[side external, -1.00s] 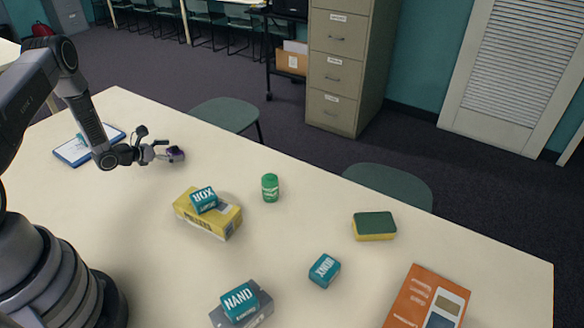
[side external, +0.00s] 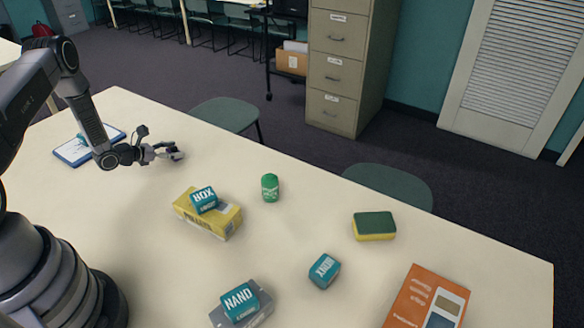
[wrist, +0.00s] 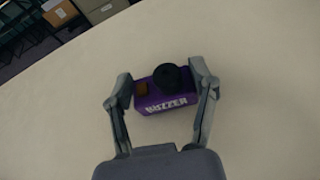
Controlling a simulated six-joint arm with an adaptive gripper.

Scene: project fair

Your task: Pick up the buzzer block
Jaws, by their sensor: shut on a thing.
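The buzzer block (wrist: 165,104) is purple with white BUZZER lettering, a black round part on top and a small brown patch. In the wrist view it sits between the two fingers of my gripper (wrist: 162,84), one finger against each side. My gripper is shut on it. In the side view my gripper (side external: 177,153) is low over the far left part of the table, and its fingers hide most of the block. I cannot tell whether the block still touches the table.
A clipboard (side external: 75,153) lies left of my gripper. A teal XOR block (side external: 204,200) rests on a yellow box (side external: 215,222). A green can (side external: 270,188), sponge (side external: 374,227), XNOR block (side external: 324,271), NAND block (side external: 240,303) and orange box (side external: 415,298) lie farther right.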

